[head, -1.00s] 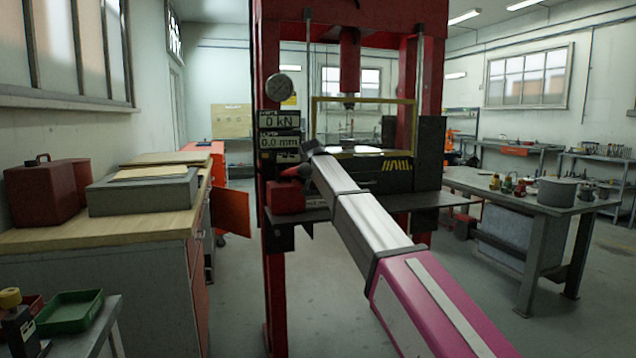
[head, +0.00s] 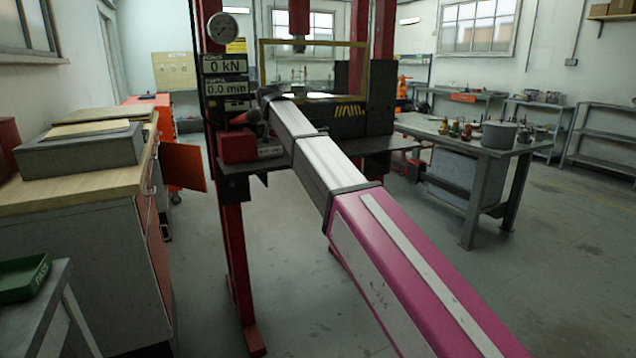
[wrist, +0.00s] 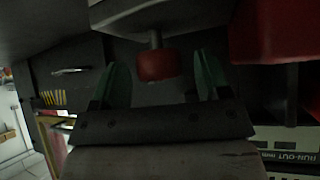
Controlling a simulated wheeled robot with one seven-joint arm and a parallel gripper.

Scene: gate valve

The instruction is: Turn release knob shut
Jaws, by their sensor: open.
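The red release knob (wrist: 157,65) hangs on a short grey stem in the wrist view. My gripper (wrist: 160,78) is open, with one green finger to the left of the knob and one to the right. Gaps show on both sides, so neither finger appears to touch it. In the head view my arm reaches to the red pump block (head: 238,146) on the left side of the red press (head: 200,60). The gripper and knob are not clear there, at the far end of the arm.
A large red body (wrist: 278,30) is close to the right finger in the wrist view. The press has a round gauge (head: 223,28) and displays reading 0 kN and 0.0 mm. A wooden-topped bench (head: 80,185) stands left; a workbench (head: 470,140) stands right. Open floor lies between.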

